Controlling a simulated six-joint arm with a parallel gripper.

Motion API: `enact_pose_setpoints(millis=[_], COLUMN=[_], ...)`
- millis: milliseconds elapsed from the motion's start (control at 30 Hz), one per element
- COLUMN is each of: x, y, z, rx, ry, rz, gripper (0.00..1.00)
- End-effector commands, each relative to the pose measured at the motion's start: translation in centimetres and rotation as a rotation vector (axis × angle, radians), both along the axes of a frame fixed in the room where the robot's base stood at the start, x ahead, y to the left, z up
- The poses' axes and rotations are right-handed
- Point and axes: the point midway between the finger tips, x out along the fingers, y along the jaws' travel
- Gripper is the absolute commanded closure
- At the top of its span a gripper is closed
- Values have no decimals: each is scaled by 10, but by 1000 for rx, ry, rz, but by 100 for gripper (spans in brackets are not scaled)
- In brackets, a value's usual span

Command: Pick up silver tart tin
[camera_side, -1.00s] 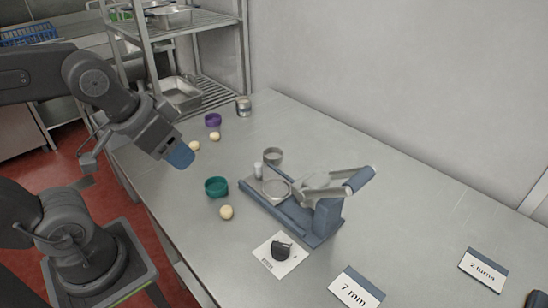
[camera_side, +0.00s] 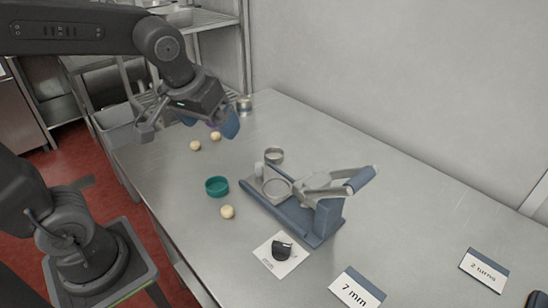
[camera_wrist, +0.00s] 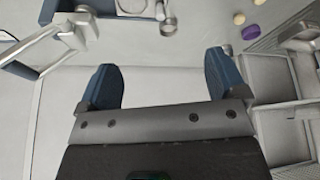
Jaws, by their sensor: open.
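A silver tart tin (camera_side: 274,155) stands on the steel table at the far side of the blue press, beside a small pale cylinder (camera_side: 259,170). In the wrist view, a small grey cup near the top edge looks like this tin (camera_wrist: 168,27). My gripper (camera_side: 210,124) is raised over the far left part of the table, left of the tin and apart from it. In the wrist view, the blue fingers of my gripper (camera_wrist: 160,80) are spread wide with nothing between them.
The blue press (camera_side: 328,220) with its lever stands just in front of the tin. A teal tin (camera_side: 217,187) and a dough ball (camera_side: 227,212) lie to its left. A purple tin (camera_wrist: 251,32) and a metal shelf (camera_wrist: 285,130) are at the wrist view's right.

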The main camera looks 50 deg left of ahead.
Motion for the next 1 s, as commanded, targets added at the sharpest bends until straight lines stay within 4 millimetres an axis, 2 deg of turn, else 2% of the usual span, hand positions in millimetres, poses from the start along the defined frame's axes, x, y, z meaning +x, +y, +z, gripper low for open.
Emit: enact_pose_setpoints(millis=[33,167,300,500,700,867,1000], x=[20,67,117,171,193,198,203], y=[2,9,15,22,26,32,41], z=[-3,-14,-36,-76,-98,-115,-141], rx=[-2,-6,-1,12,19,19,21], ry=[20,42,53,42,27,27,29], rz=[58,227,408,617,715,726,726], gripper=[10,10,10,10,10,10,10])
